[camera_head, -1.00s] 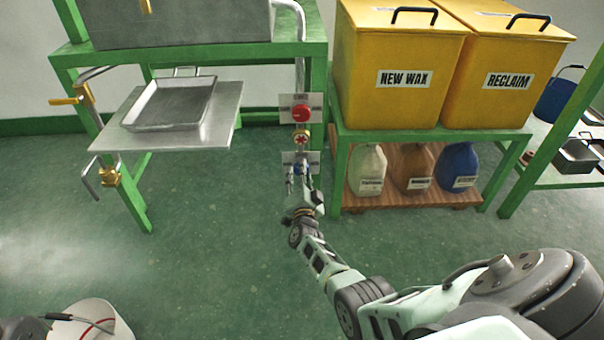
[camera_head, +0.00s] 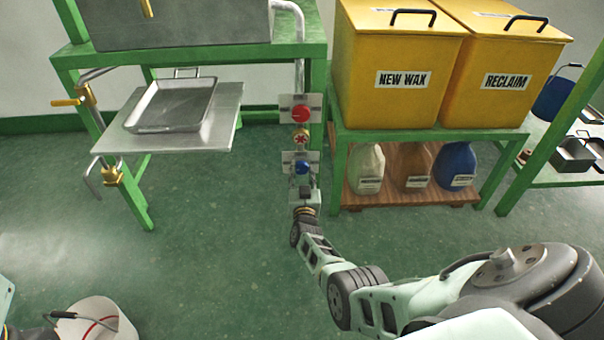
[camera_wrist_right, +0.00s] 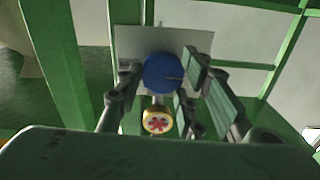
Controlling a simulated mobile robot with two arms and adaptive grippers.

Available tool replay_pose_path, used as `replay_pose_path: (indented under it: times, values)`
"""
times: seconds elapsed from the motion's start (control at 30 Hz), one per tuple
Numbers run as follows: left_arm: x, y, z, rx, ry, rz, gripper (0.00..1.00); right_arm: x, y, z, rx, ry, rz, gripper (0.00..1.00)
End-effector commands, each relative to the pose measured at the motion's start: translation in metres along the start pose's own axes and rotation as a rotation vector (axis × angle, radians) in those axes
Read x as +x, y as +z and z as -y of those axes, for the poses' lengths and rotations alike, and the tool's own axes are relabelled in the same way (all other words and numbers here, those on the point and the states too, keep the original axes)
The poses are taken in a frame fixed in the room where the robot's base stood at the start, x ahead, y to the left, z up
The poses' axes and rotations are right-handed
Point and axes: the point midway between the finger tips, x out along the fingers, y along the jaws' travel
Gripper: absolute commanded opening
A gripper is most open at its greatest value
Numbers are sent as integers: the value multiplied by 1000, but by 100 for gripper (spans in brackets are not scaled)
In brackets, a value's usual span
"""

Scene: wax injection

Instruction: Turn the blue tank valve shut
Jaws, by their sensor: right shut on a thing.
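The blue valve (camera_head: 303,167) is a round knob on a pale plate low on the green post, below a red knob (camera_head: 300,113). My right gripper (camera_head: 303,184) is at the blue valve, reaching it from the near side. In the right wrist view the blue valve (camera_wrist_right: 162,73) sits between the two fingers (camera_wrist_right: 164,82), which are shut on it. A dark line marks the knob's face. Finger contact is partly hidden in the head view.
A small red-and-yellow valve (camera_head: 301,136) sits between the knobs. A metal tray (camera_head: 172,128) rests on a shelf at left. Yellow wax bins (camera_head: 400,100) stand on a green stand at right. Open floor lies between.

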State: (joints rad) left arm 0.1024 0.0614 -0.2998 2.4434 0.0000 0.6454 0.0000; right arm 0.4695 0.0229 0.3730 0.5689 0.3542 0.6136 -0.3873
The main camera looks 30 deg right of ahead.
Motion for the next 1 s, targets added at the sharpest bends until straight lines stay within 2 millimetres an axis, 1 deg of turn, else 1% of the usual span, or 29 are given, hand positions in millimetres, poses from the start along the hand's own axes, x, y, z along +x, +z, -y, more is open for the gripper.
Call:
replay_pose_path:
  times: [0.03,0.3,0.7,0.73,0.9,1.0]
  values:
    - [0,0,0,0,0,1,40,-2,5,1,-17,-2,11,8]
    - [-2,2,0,-1,-3,10,40,-2,4,0,-68,-1,10,8]
    - [-3,2,1,-2,-8,14,40,-2,4,-2,-75,0,9,8]
    - [-3,2,1,-2,-9,14,40,-2,4,-2,-75,1,9,37]
    - [-2,2,1,-2,-12,10,40,-2,4,-2,-74,1,7,51]
    - [-1,1,1,-2,-11,5,40,-1,2,-1,-73,1,5,51]
